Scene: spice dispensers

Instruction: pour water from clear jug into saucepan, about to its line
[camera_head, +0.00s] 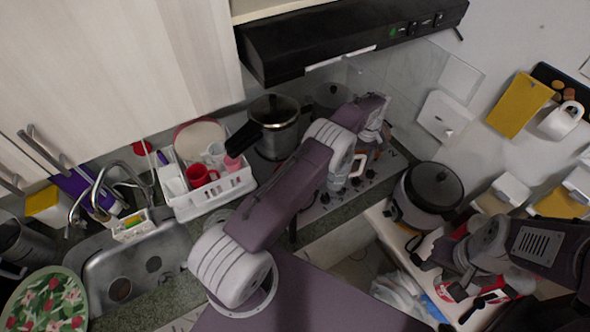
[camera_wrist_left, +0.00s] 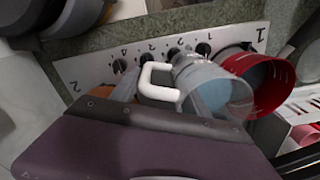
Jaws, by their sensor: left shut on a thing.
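The clear jug (camera_wrist_left: 218,92) has a white handle (camera_wrist_left: 158,72) and shows in the left wrist view, right of centre. My left gripper (camera_head: 370,147) is shut on the jug and holds it over the stove side. In the head view the jug (camera_head: 341,178) shows partly behind my arm. The red saucepan (camera_wrist_left: 277,82) has pale marks on its inner wall and lies just beyond the jug's mouth in the wrist view. My arm appears to hide it in the head view. The water level cannot be made out. My right gripper (camera_head: 466,288) is over the right counter; its jaw state is unclear.
A white dish rack (camera_head: 215,198) with a red mug (camera_head: 201,175) stands left of the stove. A steel pot (camera_head: 274,125) is at the back of the stove. A lidded cooker (camera_head: 430,192) stands right. The stove's knob panel (camera_wrist_left: 85,70) faces front.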

